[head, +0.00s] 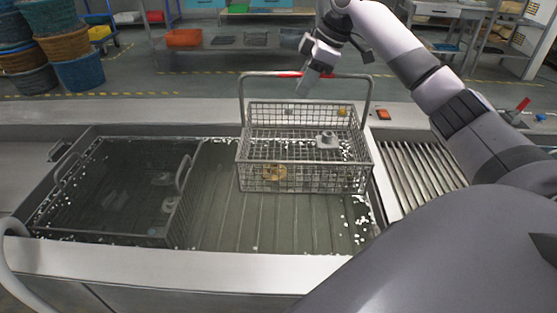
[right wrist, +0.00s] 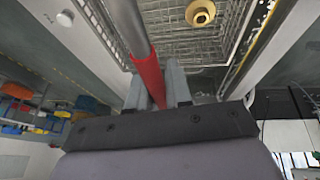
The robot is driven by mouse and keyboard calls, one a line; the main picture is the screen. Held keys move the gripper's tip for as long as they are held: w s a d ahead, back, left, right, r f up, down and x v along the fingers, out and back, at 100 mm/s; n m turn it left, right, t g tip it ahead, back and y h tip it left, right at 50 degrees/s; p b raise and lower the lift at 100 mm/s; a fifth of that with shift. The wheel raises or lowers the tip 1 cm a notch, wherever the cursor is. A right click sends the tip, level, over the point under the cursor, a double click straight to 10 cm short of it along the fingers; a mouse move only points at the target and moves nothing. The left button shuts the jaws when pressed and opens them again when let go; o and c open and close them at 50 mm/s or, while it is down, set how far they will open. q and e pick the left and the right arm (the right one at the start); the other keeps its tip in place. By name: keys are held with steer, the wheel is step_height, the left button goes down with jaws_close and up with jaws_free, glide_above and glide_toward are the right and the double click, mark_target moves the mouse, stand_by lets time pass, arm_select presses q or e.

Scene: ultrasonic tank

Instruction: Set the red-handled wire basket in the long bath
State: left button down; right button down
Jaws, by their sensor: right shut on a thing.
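The wire basket (head: 262,182) with the red handle grip (head: 290,74) is at the right part of the long bath (head: 222,235). My right gripper (head: 308,80) is shut on the red grip at the top of the basket's handle; the red grip also shows between its fingers in the right wrist view (right wrist: 150,78). My left gripper is not in view.
A second, darker basket (head: 108,236) sits low in the left part of the bath. A ribbed drain rack (head: 420,170) lies right of the bath. The bath floor between the two baskets is clear. An orange item (head: 383,114) sits on the back rim.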

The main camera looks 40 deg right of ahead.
mark_target(296, 156)
step_height(296, 156, down, 19)
steer(key=shift+r, duration=0.2)
stand_by(0.3)
steer(key=c, duration=1)
jaws_free()
steer(key=shift+s+f, duration=0.1)
steer(key=shift+f, duration=0.1)
steer(key=shift+c, duration=0.2)
steer(key=shift+r, duration=0.2)
steer(key=v, duration=1.2)
steer(key=shift+f, duration=0.15)
